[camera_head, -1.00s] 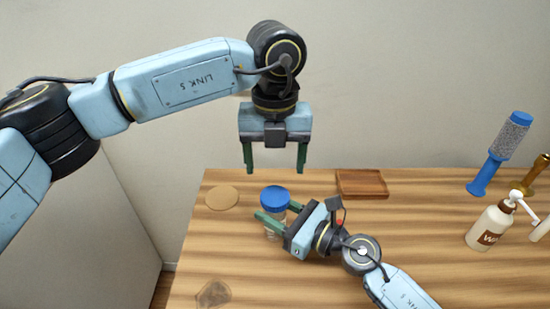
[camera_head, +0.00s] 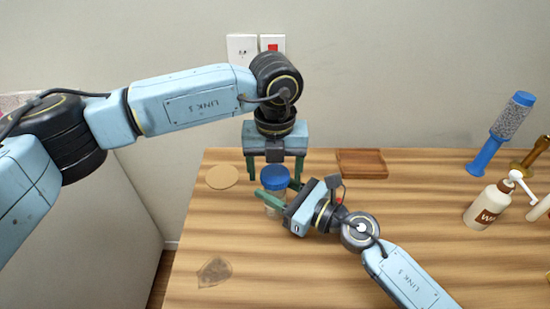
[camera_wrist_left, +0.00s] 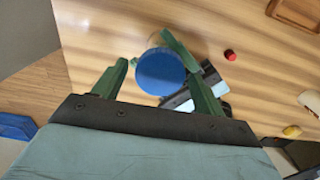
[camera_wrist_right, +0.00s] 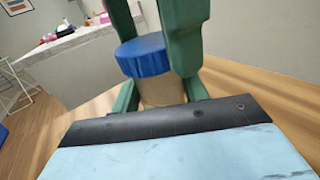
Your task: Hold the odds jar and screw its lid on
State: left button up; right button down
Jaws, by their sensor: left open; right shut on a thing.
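The odds jar (camera_head: 273,201) is a clear jar standing on the wooden table, and its blue lid (camera_head: 275,177) sits on top. My right gripper (camera_head: 277,196) is shut on the jar's body from the right. My left gripper (camera_head: 275,179) points down with its green fingers open on either side of the lid. I cannot tell whether the lid is threaded.
A round cork mat (camera_head: 222,177) lies left of the jar and a wooden tray (camera_head: 361,162) behind it to the right. A white pump bottle (camera_head: 488,206) and a blue-ended shaker (camera_head: 503,132) stand far right.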

pick_arm(q)
jog(key=c, duration=1)
jog(key=m, duration=1.6)
jog(key=shift+f, duration=0.1)
jog(key=m, duration=0.5)
jog(key=o, duration=1.1)
jog(key=shift+o, duration=0.2)
